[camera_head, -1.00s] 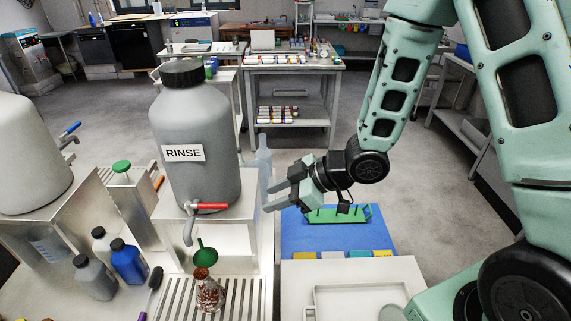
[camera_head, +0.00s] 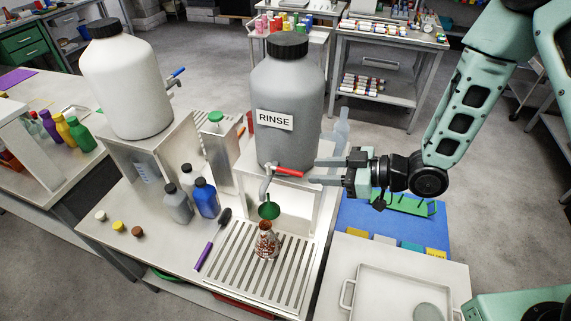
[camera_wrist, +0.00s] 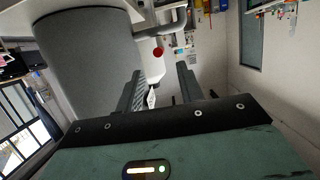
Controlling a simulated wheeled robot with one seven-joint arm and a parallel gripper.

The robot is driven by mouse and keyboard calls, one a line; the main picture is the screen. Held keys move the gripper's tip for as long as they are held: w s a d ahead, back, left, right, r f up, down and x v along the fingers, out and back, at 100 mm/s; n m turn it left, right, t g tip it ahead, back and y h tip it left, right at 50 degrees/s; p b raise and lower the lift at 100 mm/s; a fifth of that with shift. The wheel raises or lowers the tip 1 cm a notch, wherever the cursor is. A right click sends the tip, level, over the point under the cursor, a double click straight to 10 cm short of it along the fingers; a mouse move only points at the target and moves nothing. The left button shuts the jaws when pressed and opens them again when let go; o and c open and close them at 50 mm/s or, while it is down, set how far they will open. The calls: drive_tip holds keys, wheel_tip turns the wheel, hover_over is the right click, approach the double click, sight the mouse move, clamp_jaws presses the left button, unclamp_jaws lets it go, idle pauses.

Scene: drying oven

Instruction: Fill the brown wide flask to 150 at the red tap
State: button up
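The brown wide flask (camera_head: 267,246) stands upright on the slatted drain tray (camera_head: 225,262), with a green funnel (camera_head: 269,210) above its mouth, below the tap spout. Its level marks and fill level are too small to read. The red tap handle (camera_head: 289,171) sits at the foot of the grey RINSE container (camera_head: 287,105), pointing right. My gripper (camera_head: 324,171) is open and empty, just right of the handle and pointing at it. In the wrist view my gripper (camera_wrist: 160,88) shows its fingers apart, with the handle's red end (camera_wrist: 158,52) ahead between them.
A white container with a blue tap (camera_head: 178,72) stands at the left. A blue mat (camera_head: 365,220) with a green rack and a white tray (camera_head: 390,300) are at the right.

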sight(284, 169)
drive_tip(key=p+x, duration=0.3)
drive_tip(key=x, duration=0.7)
drive_tip(key=shift+s, duration=0.1)
clamp_jaws()
drive_tip(key=m+t+h, duration=0.1)
drive_tip(key=t, duration=0.1)
drive_tip(key=s+m+t+h+b, duration=0.1)
drive_tip(key=m, duration=0.1)
drive_tip(key=shift+a+t, duration=0.2)
drive_tip(key=shift+t, duration=0.2)
drive_tip(key=shift+w+r, duration=0.1)
idle(5.6)
